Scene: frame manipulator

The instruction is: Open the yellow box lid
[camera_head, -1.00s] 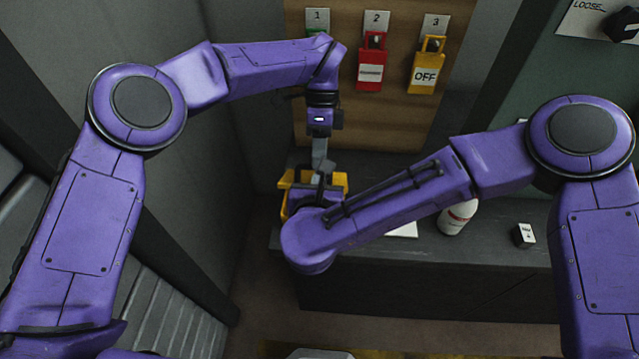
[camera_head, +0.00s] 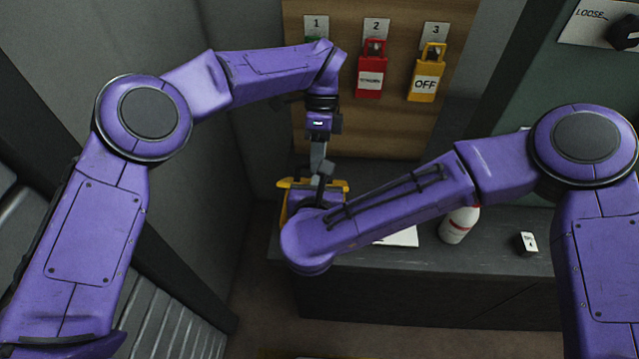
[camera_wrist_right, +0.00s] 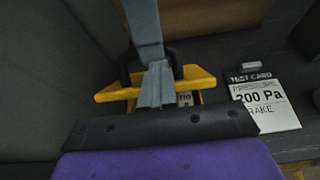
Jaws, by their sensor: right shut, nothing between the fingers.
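The yellow box (camera_head: 285,210) sits on the dark bench, largely hidden behind my right wrist. Its yellow upper edge (camera_head: 340,185) shows beside my grippers; I cannot tell how far the lid is open. In the right wrist view the yellow part (camera_wrist_right: 196,84) spreads to both sides of the grey fingers, with black loops beside it. My left gripper (camera_head: 318,158) reaches down over the box; its jaws are too small to judge. My right gripper (camera_wrist_right: 155,88) is shut and empty, in front of the yellow part. Whether it touches is unclear.
A white test card (camera_wrist_right: 268,105) lies right of the box. A white bottle (camera_head: 458,224) and a small labelled block (camera_head: 528,243) stand further right on the bench (camera_head: 490,250). Red (camera_head: 371,77) and yellow (camera_head: 427,80) padlocks hang on the wooden board behind.

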